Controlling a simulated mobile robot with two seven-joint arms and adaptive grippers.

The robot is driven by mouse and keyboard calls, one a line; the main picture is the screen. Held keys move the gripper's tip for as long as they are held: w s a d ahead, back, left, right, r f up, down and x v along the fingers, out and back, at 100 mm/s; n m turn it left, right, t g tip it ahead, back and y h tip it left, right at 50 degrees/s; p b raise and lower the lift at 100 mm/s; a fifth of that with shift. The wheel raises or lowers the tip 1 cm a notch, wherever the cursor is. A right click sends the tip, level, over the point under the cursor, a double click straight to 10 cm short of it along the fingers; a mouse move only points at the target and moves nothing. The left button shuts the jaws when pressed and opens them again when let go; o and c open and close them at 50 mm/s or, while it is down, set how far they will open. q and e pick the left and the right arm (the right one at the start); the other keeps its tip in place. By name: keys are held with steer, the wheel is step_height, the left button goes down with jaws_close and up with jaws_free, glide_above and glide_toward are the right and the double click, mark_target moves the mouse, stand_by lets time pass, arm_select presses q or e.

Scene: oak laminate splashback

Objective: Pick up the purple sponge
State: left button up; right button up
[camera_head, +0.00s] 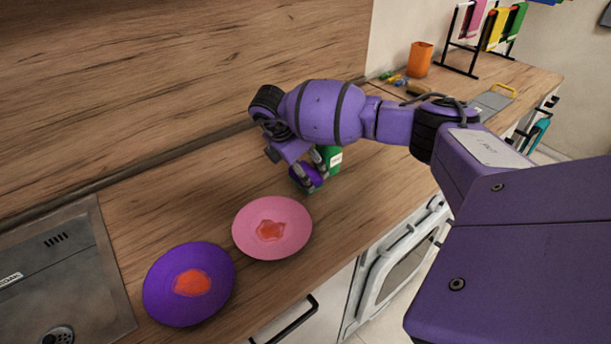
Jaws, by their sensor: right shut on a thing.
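The purple sponge (311,174) is between the fingers of my right gripper (308,177), at the counter behind the pink plate. The gripper points down and is shut on the sponge. The fingers and wrist hide part of the sponge, and I cannot tell whether it touches the counter. My left gripper is not in view.
A green item with a white label (333,158) stands right beside the gripper. A pink plate (299,233) and a purple plate (213,310), both stained red-orange, lie nearer. A sink (112,318) is at left. An orange cup (419,60) and a towel rack (459,70) stand farther back.

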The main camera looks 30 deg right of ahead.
steer(key=shift+r, duration=0.65)
steer(key=s+a+r+p, duration=0.1)
steer(key=s+r, duration=1)
steer(key=s, duration=0.3)
steer(key=shift+r, duration=0.4)
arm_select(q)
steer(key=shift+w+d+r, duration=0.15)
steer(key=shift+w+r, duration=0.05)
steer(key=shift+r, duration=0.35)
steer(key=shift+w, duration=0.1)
